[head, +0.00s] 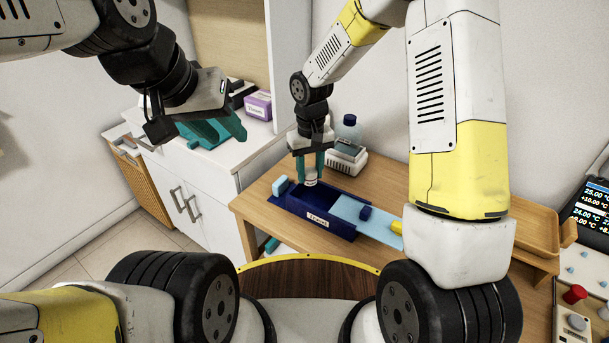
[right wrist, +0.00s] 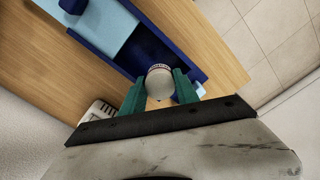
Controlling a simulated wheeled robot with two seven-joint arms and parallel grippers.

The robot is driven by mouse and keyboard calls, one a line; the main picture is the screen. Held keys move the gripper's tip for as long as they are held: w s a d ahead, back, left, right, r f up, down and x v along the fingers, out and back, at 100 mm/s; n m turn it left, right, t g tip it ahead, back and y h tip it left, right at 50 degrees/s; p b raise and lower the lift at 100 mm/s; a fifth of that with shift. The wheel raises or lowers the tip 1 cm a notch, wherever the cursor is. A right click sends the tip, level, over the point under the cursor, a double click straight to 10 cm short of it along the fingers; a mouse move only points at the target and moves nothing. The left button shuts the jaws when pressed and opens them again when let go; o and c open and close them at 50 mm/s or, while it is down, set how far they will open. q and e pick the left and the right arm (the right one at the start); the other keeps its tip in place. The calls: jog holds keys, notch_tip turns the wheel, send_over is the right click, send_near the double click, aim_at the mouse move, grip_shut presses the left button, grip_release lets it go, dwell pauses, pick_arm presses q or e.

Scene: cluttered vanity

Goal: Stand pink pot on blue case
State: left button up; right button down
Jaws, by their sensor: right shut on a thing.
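My right gripper (head: 311,165) points down and is shut on a small pale round object (head: 311,182) with a dark-lettered band. In the right wrist view, the pale object (right wrist: 160,84) sits between the two teal fingers (right wrist: 160,92). It looks whitish, and I see no clearly pink pot. The dark blue case (head: 287,204), with a white label in front, lies on the wooden table below the gripper. Its light blue lid (head: 350,211) is slid to the right, leaving the left part open. The held object is over that open part; contact is unclear. My left gripper (head: 218,130) is open and empty, above the white cabinet.
A bottle (head: 348,130) and a grey-white device (head: 346,158) stand behind the case. A yellow piece (head: 396,227) is at the lid's right end. A purple box (head: 258,105) sits on the white cabinet. A wooden tray (head: 533,228) is at the right.

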send_over(307, 203)
notch_tip(307, 203, down, 5)
jog(key=shift+s+f, duration=0.1)
jog(key=shift+f, duration=2.25)
jog(key=shift+f, duration=0.15)
jog(key=c, duration=1.2)
grip_release()
